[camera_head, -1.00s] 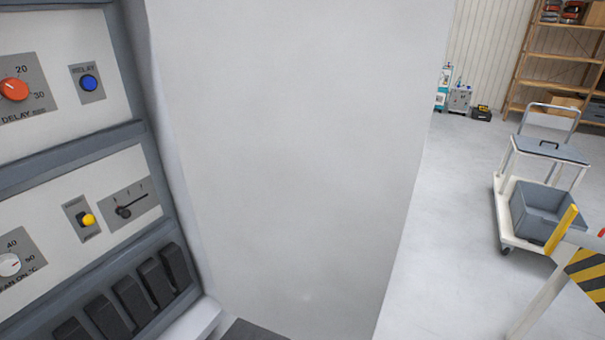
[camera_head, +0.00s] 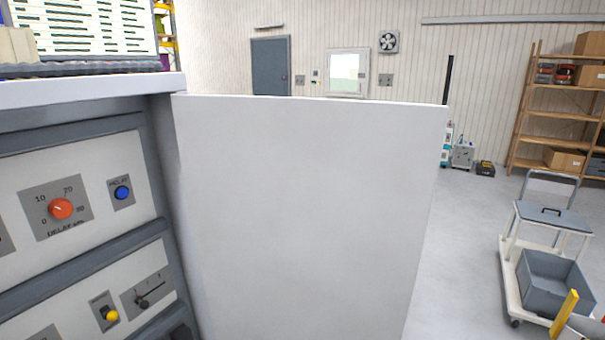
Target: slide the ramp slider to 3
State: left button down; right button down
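A cabinet with control panels fills the left side of the head view. On its lower panel is a small grey plate with a scale and a dark knob (camera_head: 143,302), which looks like a slider; its label and numbers are too small to read. The knob sits near the left, lower end of its scale. Neither of my grippers is in view.
An orange delay dial (camera_head: 61,208), a blue button (camera_head: 122,193) and a yellow-tipped switch (camera_head: 111,315) are on the panels. A large white door panel (camera_head: 310,210) stands open right of them. A trolley with a grey bin (camera_head: 545,285) stands on the floor at right.

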aim_at(144, 304)
jog(key=u, duration=1.45)
